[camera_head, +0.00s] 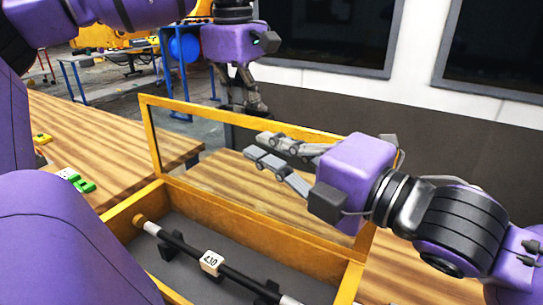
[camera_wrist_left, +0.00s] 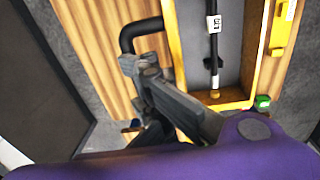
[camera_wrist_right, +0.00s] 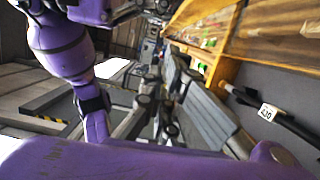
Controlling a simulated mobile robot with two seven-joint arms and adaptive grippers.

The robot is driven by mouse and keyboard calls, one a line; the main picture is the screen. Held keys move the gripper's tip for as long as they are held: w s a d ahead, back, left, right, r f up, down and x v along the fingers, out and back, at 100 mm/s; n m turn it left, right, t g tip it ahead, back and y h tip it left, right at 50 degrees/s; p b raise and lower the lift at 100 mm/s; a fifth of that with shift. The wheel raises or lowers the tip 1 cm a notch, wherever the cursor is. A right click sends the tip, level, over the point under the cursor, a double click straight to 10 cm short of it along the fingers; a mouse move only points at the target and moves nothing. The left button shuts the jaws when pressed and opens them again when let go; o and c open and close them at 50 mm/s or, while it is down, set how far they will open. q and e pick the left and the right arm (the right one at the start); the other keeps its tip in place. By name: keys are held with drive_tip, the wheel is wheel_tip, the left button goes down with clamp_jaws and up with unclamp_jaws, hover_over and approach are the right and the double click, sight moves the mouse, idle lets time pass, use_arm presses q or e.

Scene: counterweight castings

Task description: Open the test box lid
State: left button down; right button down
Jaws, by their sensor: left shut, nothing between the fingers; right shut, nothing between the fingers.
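The test box (camera_head: 125,215) has a yellow wooden frame and a grey interior. Its lid (camera_head: 150,140), a clear panel in a yellow frame, stands raised, roughly upright along the far side. Inside lies a black rod (camera_head: 235,274) with a white "430" label (camera_head: 211,262), also in the right wrist view (camera_wrist_right: 267,112). My right gripper (camera_head: 255,145) is shut and empty on the near side of the lid, fingers pointing left; contact is unclear. My left gripper (camera_head: 250,106) is shut and empty beyond the lid's top edge, pointing down. In the left wrist view a black bent bar (camera_wrist_left: 140,35) is beside its fingers.
A wooden table (camera_head: 90,130) extends left of the box and behind the lid. Small green (camera_head: 84,185) and yellow (camera_head: 42,138) pieces lie at the left. A blue stand (camera_head: 85,85) and dark wall panels (camera_head: 495,50) are farther back.

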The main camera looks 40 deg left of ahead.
use_arm(q)
drive_tip(key=shift+f, duration=0.1)
use_arm(e)
drive_tip(key=shift+w, duration=0.25)
drive_tip(key=shift+w+a+r+m, duration=0.1)
drive_tip(key=shift+w+a+m, duration=0.05)
drive_tip(key=shift+w, duration=0.2)
drive_tip(key=shift+w+a+r+m, duration=0.1)
drive_tip(key=shift+w+m, duration=0.05)
drive_tip(key=shift+w, duration=0.2)
use_arm(q)
drive_tip(key=c, duration=2.5)
unclamp_jaws()
drive_tip(key=o, duration=0.7)
drive_tip(key=shift+c, duration=0.2)
